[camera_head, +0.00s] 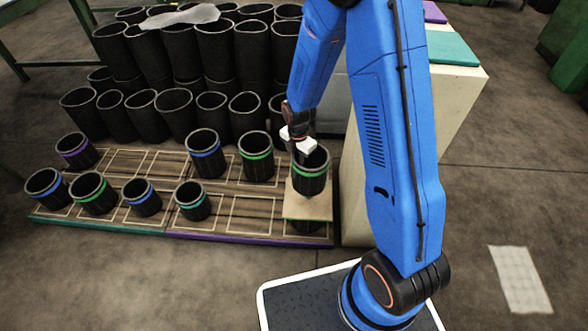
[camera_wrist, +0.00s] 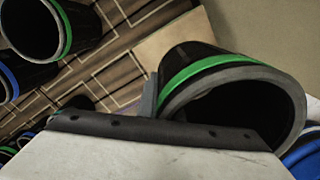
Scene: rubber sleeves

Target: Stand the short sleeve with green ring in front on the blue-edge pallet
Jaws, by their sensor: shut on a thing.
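My gripper (camera_head: 300,147) is shut on the wall of a black sleeve with a green ring (camera_head: 310,182), at the right end of the pallets. The left pallet has a teal front edge (camera_head: 95,225) and the right pallet a purple one (camera_head: 250,238). I see no clearly blue edge.
Other green-ringed sleeves (camera_head: 93,193), (camera_head: 192,201), (camera_head: 256,157) and blue-ringed sleeves (camera_head: 142,197), (camera_head: 205,154), (camera_head: 47,189) stand on the pallets, with a purple-ringed one (camera_head: 77,150) at left. Plain black sleeves (camera_head: 175,114) are stacked behind. Several marked squares are bare.

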